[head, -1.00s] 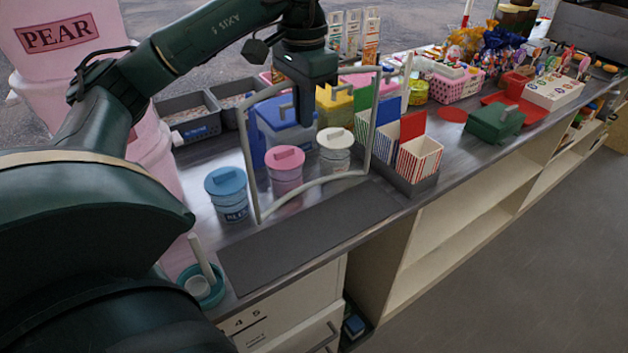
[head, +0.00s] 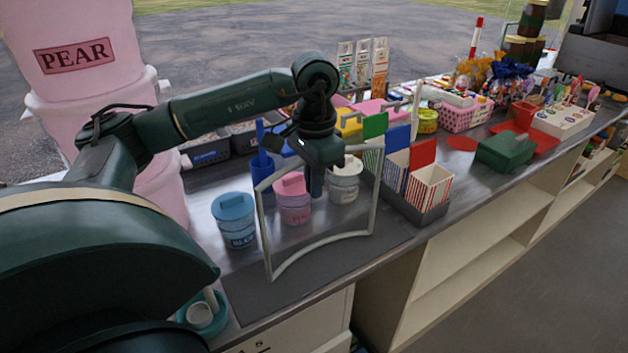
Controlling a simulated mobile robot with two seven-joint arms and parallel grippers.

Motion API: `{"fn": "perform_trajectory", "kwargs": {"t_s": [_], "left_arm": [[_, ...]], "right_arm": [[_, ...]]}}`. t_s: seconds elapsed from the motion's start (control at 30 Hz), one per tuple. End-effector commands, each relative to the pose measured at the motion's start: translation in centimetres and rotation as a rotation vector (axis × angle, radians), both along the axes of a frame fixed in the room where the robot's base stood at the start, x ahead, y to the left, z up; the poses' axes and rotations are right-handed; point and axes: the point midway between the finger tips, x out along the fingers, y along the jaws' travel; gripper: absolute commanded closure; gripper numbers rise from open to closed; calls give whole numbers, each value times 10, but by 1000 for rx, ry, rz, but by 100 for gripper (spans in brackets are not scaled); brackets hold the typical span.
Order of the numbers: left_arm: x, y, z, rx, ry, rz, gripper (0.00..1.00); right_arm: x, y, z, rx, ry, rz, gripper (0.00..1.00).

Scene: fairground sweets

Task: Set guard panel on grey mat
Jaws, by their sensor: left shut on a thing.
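The guard panel (head: 330,239) is a see-through sheet with a pale grey frame and a bowed lower rail. My left gripper (head: 316,176) is shut on it near its upper middle and holds it roughly upright. The grey mat (head: 312,276) is a dark flat strip along the front of the counter. The panel's lower rail shows over the mat; I cannot tell whether it touches. My right gripper is not in view.
Blue (head: 235,220), pink (head: 293,200) and white (head: 345,180) tubs stand behind the panel. A tray of striped boxes (head: 428,188) stands right of the mat. A teal holder (head: 203,312) is at the mat's left end. A green box (head: 505,151) sits further right.

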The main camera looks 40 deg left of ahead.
Motion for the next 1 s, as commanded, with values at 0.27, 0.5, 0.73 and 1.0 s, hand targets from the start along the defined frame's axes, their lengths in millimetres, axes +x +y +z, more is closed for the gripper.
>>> {"fn": "perform_trajectory", "kwargs": {"t_s": [0.27,0.5,0.73,1.0], "left_arm": [[0,0,-3,-1,1,0,79],[0,0,-3,0,3,-1,72],[1,0,9,0,-1,-1,72],[1,-1,67,-1,-5,-1,72]], "right_arm": [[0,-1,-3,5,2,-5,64],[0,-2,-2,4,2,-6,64],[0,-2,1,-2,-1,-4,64],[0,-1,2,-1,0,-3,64]]}}
